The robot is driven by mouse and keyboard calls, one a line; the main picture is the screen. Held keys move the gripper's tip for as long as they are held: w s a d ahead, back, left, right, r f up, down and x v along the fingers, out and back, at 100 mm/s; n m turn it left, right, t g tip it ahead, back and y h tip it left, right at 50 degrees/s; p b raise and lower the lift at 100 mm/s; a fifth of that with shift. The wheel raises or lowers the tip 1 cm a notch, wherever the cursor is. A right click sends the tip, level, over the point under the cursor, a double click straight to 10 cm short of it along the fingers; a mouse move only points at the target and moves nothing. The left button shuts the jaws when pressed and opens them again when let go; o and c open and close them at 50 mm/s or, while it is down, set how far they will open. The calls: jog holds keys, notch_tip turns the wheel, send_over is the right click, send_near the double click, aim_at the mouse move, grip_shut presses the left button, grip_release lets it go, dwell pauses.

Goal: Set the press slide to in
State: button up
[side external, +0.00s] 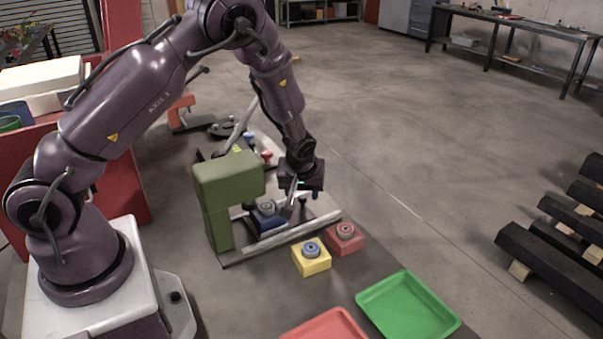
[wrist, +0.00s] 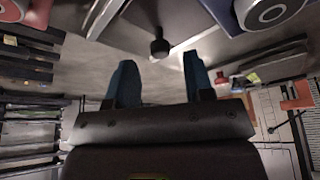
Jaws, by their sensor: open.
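The green press (side external: 228,190) stands on a dark base with pale metal rails. A blue block (side external: 264,218) with a round grey-ringed part on top sits beside and partly below the press head, on what looks like the slide. My gripper (side external: 293,197) points down just right of the blue block, close to the rails. In the wrist view my gripper (wrist: 158,70) is open, its two blue-dark fingers apart. A black knob (wrist: 159,46) shows between and beyond the fingertips; I cannot tell whether they touch it. The blue block (wrist: 262,12) is at the upper right there.
A yellow block (side external: 311,262) and a red block (side external: 344,240) with round parts stand in front of the press. A green tray (side external: 408,308) and a red tray (side external: 328,327) lie nearer the camera. More small equipment stands behind the press.

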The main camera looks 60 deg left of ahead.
jog(key=v, duration=1)
jog(key=shift+d+r, duration=0.15)
jog(key=shift+r, duration=0.1)
jog(key=shift+s, duration=0.1)
jog(key=w+a+n+g+h, duration=0.1)
jog(key=w+a+n+g, duration=0.1)
jog(key=a+n, duration=0.4)
jog(key=f+h, duration=0.1)
jog(key=f, duration=0.3)
jog(key=d+f, duration=0.1)
jog(key=f, duration=0.3)
jog(key=w+f+n+h, duration=0.1)
jog(key=f, duration=0.3)
jog(key=shift+w+d+f+g+h, duration=0.1)
jog(key=shift+d+g+h, duration=0.1)
jog(key=shift+g+h, duration=0.1)
